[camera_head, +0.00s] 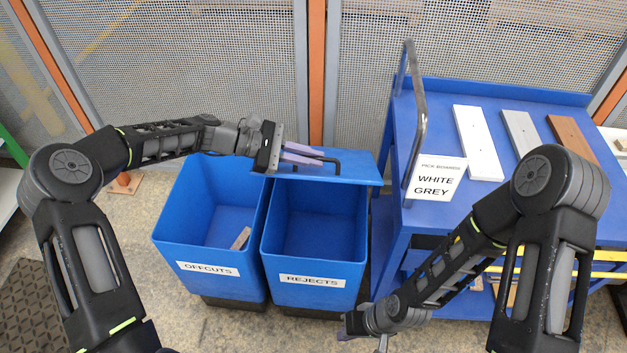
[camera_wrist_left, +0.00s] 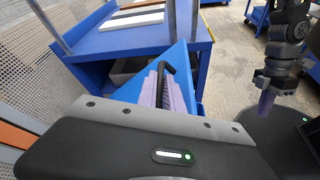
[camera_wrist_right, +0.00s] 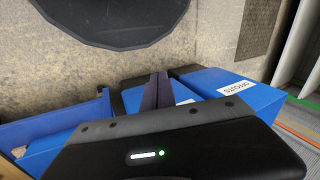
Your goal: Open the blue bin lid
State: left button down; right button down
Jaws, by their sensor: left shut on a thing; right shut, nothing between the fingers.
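The blue bin labelled REJECTS (camera_head: 313,268) stands at the middle of the head view, its inside exposed and empty. Its blue lid (camera_head: 355,167) is raised at the back edge, with a black bar handle (camera_head: 337,162) on it. My left gripper (camera_head: 303,154) is shut on the lid handle; in the left wrist view its fingers (camera_wrist_left: 167,92) close around the black handle (camera_wrist_left: 166,62). My right gripper (camera_head: 346,334) is low in front of the bins, at the bottom of the head view. It is shut and empty in the right wrist view (camera_wrist_right: 158,88).
A blue open bin labelled OFFCUTS (camera_head: 207,269) stands left of it with a small wood piece (camera_head: 240,238) inside. A blue cart (camera_head: 447,100) on the right bears white, grey and brown boards, a metal handle and a sign (camera_head: 436,178). Mesh fencing (camera_head: 180,60) stands behind.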

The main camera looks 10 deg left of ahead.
jog(key=s+r+n+g+h, duration=0.35)
jog(key=s+n, duration=0.35)
jog(key=n, duration=0.7)
jog(key=w+d+r+n+t+h, duration=0.1)
jog(key=w+r+n+t+h, duration=0.2)
jog(key=w+n+t, duration=0.3)
jog(key=w+d+r+n+t+h, duration=0.1)
jog(key=w+r+n+t+h, duration=0.25)
jog(key=w+n, duration=0.4)
jog(key=w+a+r+n+t+y, duration=0.2)
jog(key=w+a+r+n+t, duration=0.1)
jog(key=a+r, duration=0.3)
jog(key=w+a+r+n+t+y, duration=0.3)
jog(key=w+a+r+t, duration=0.1)
jog(key=a+r, duration=0.2)
jog(key=shift+a+r+n+t, duration=0.2)
jog(key=shift+a+n+t, duration=0.05)
jog(key=shift+n+t, duration=0.1)
